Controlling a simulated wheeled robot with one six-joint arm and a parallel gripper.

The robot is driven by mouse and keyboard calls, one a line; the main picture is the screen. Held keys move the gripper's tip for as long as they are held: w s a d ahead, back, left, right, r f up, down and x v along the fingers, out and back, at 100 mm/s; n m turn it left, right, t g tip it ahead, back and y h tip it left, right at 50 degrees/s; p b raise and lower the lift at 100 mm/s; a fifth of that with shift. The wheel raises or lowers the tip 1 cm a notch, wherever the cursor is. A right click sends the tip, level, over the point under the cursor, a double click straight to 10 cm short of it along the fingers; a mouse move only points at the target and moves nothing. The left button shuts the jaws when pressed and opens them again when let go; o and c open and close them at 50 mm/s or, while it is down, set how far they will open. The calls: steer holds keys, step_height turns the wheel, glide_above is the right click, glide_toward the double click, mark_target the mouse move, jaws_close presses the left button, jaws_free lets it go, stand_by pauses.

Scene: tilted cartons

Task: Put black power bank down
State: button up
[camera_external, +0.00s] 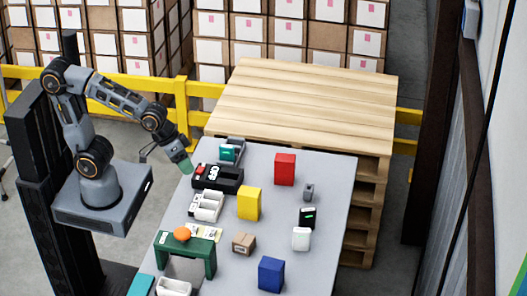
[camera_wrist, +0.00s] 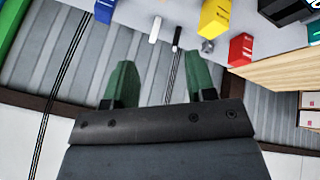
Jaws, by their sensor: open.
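The black power bank (camera_external: 307,218), a small dark upright block with a green light, stands on the grey table (camera_external: 335,200), right of the middle. It also shows in the wrist view as a small dark shape (camera_wrist: 177,38) beyond the fingers. My gripper (camera_external: 186,166) is over the table's far left edge, well apart from the power bank. In the wrist view my gripper (camera_wrist: 164,70) has its green fingers spread, with nothing between them.
A white block (camera_external: 301,239) and a grey item (camera_external: 308,191) stand near the power bank. Red (camera_external: 285,169), yellow (camera_external: 249,204) and blue (camera_external: 270,274) boxes, a brown carton (camera_external: 243,243) and a green stand (camera_external: 209,256) share the table. A pallet stack (camera_external: 310,100) is behind.

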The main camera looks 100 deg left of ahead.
steer(key=s+m+g, duration=0.1)
steer(key=s+m, duration=0.5)
steer(key=s, duration=0.2)
steer(key=shift+a+r+m+g+y, duration=0.25)
steer(key=shift+r+m+g+y, duration=0.05)
steer(key=shift+g, duration=0.1)
